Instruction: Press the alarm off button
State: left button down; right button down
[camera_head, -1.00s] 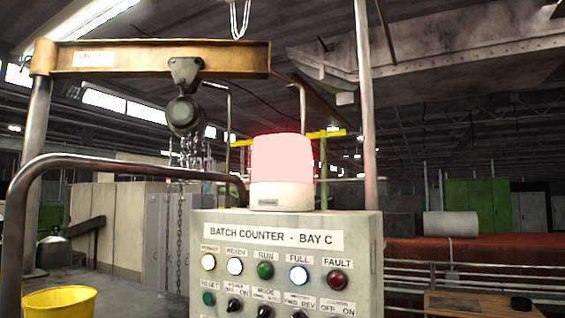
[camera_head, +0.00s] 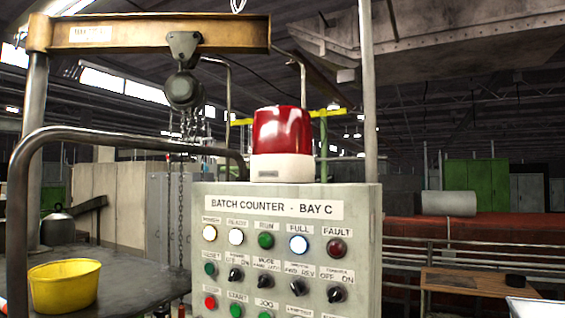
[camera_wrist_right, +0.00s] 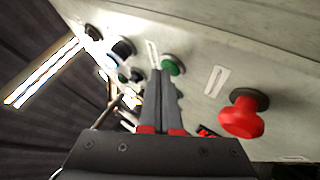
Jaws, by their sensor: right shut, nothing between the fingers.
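The control panel (camera_head: 365,245), marked BATCH COUNTER - BAY C, stands ahead in the head view. It bears lamps, selector switches and push buttons; no label that I can read says alarm off. A red beacon (camera_head: 282,135) sits on top, without the bright glow. In the right wrist view, my right gripper (camera_wrist_right: 162,75) is shut and empty close to the panel face. Its fingertips are near a green button (camera_wrist_right: 173,64); I cannot tell whether they touch. A red mushroom button (camera_wrist_right: 241,117) sticks out to the right. My left gripper is in neither view.
A dark curved rail (camera_head: 130,140) runs left of the panel. A hoist hook (camera_head: 184,88) with chains hangs from an orange beam (camera_head: 150,38). A yellow bucket (camera_head: 64,287) is at the lower left. A wooden table (camera_head: 470,281) stands at the right.

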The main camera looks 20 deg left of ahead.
jog(key=shift+s+b, duration=0.3)
jog(key=shift+b, duration=0.1)
jog(key=shift+s, duration=0.1)
jog(key=s+b, duration=0.1)
jog(key=s, duration=0.5)
jog(key=shift+a, duration=0.1)
dwell(0.5)
